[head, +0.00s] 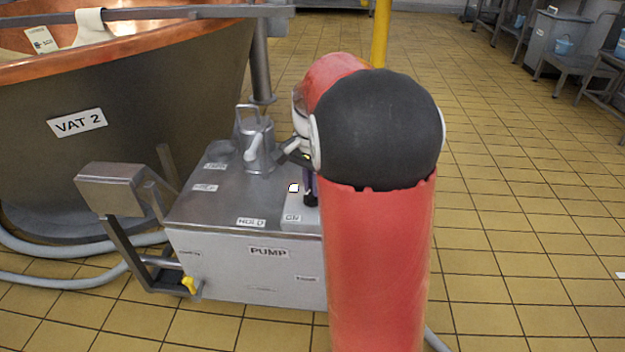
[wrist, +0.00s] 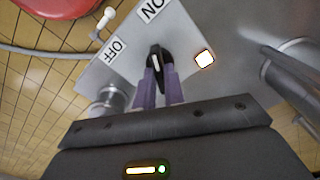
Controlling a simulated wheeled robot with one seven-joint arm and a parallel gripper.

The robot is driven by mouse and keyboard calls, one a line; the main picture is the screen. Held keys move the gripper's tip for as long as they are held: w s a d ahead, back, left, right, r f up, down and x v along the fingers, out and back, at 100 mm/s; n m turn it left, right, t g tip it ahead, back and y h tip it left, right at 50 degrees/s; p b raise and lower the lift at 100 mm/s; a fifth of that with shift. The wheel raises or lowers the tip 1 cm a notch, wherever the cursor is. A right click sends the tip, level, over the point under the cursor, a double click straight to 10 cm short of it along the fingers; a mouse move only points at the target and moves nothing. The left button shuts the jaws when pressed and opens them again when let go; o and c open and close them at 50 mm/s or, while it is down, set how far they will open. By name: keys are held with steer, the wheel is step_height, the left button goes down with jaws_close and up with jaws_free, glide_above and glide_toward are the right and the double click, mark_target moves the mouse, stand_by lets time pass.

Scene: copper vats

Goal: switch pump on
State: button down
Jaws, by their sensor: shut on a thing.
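The pump (head: 245,277) is a grey metal box marked PUMP, beside VAT 2. A black knob (wrist: 155,57) with a white line sits on its top, between an ON label (wrist: 152,9) and an OFF label (wrist: 115,49). The white line runs up and down in the wrist view, roughly toward ON. A small square lamp (wrist: 204,59) beside the knob looks bright white with an orange edge; it also shows in the head view (head: 293,188). My gripper (wrist: 160,80) is shut on the knob with its purple fingers. My arm hides the pump's right side in the head view.
A metal can (head: 258,150) stands on the pump top, and a grey bracket (head: 110,190) juts out at its left. The copper vat (head: 120,110) fills the left. Grey hoses (head: 60,282) lie on the tiles. The floor at right is mostly clear.

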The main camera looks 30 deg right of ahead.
stand_by(0.4)
steer(key=c, duration=1.5)
jaws_free()
steer(key=shift+r+p, duration=0.65)
steer(key=shift+r, duration=3.3)
